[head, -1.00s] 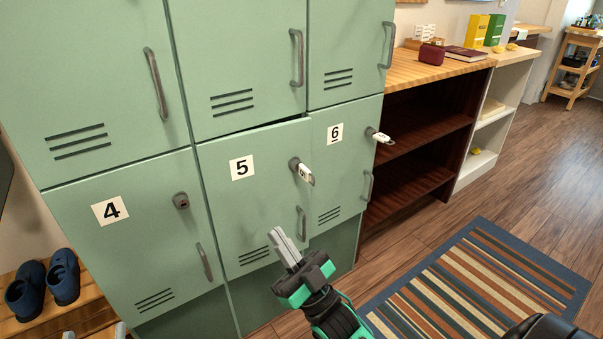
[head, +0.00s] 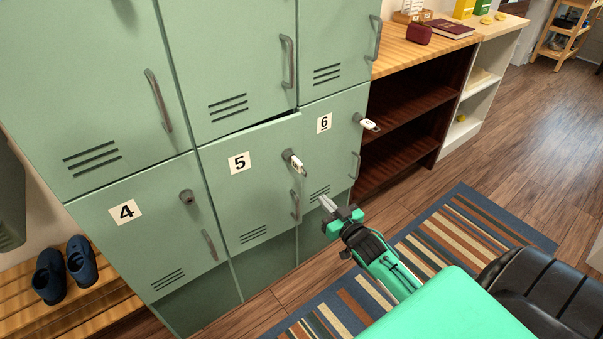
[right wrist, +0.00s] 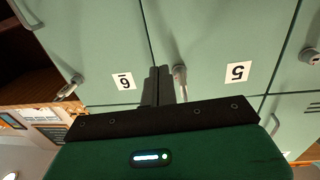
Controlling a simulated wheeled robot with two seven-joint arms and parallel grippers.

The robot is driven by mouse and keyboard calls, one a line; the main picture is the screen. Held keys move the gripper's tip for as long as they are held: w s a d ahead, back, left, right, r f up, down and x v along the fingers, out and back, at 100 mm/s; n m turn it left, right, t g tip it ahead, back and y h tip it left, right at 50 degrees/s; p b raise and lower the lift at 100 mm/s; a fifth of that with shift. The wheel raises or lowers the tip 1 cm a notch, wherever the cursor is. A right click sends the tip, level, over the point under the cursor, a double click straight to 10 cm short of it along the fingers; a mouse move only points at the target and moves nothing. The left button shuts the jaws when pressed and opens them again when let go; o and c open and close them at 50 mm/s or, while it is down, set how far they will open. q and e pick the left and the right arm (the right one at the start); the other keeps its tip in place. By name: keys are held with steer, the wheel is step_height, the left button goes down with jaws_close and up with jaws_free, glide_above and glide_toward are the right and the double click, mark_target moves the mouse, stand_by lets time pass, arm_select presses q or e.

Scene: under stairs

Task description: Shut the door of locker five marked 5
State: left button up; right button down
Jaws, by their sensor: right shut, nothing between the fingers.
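The green door of locker five (head: 248,188), marked 5 on a white label, is in the middle of the lower row in the head view. A thin dark gap shows along its top edge towards the right, so it looks slightly ajar. A key with a white tag hangs in its lock (head: 292,160), above a grey handle (head: 295,205). My right gripper (head: 326,203) is shut and empty, in front of the lower part of locker six, right of that handle. In the right wrist view, its fingers (right wrist: 159,86) show beside the key, between labels 5 and 6. My left gripper is out of view.
Locker four (head: 150,230) is on the left and locker six (head: 335,140), with its own tagged key (head: 369,124), on the right; both look shut. A dark shelf (head: 410,110) stands beyond. A striped rug (head: 440,240) lies on the floor. Blue shoes (head: 62,272) sit on a bench.

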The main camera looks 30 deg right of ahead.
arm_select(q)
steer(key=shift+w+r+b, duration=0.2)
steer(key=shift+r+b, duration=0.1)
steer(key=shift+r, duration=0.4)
arm_select(e)
steer(key=w, duration=1.3)
steer(key=shift+w, duration=0.2)
steer(key=shift+d, duration=0.1)
arm_select(q)
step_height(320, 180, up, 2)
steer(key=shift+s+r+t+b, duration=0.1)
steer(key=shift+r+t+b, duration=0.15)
steer(key=shift+b, duration=0.3)
arm_select(e)
steer(key=w, duration=0.3)
steer(key=shift+d+r, duration=0.25)
steer(key=shift+r, duration=0.05)
